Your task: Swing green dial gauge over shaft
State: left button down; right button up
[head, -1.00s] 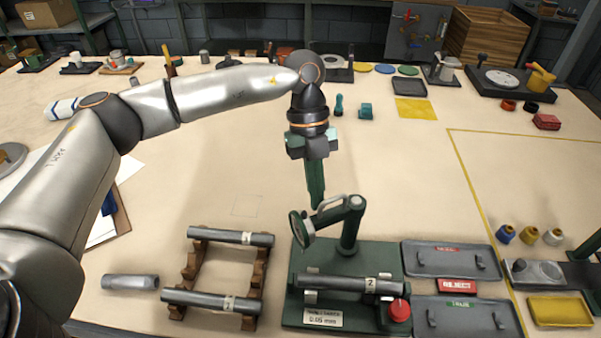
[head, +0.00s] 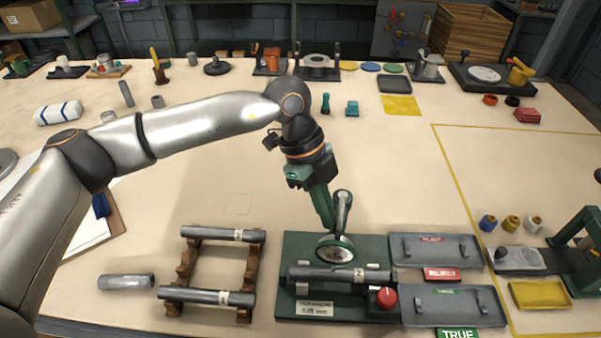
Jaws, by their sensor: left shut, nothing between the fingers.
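The green dial gauge (head: 336,248) hangs from the swing arm of a post on a green base plate (head: 300,248). Its round face is turned up and its arm points toward the front. A grey shaft (head: 340,275) lies across the supports on that base, and the dial is just behind and above its middle. I cannot tell whether they touch. My left gripper (head: 327,224) is shut and empty, with its green fingers pointing down just left of the gauge arm; contact is unclear. My right gripper is out of view.
A wooden rack (head: 186,262) with two numbered shafts stands left of the base, with a loose grey cylinder (head: 126,282) beside it. The grey reject tray (head: 435,248) and true tray (head: 450,305) lie right. A red knob (head: 386,297) sits on the base's front right.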

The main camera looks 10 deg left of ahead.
pick_arm(q)
jog(key=shift+s+d, duration=0.1)
jog(key=shift+d, duration=0.3)
dwell(0.5)
jog(key=a+r, duration=0.7)
jog(key=r, duration=0.2)
jog(key=shift+w+a+r+b, duration=0.15)
jog(key=shift+w+a+b, duration=0.15)
jog(key=shift+b, duration=0.1)
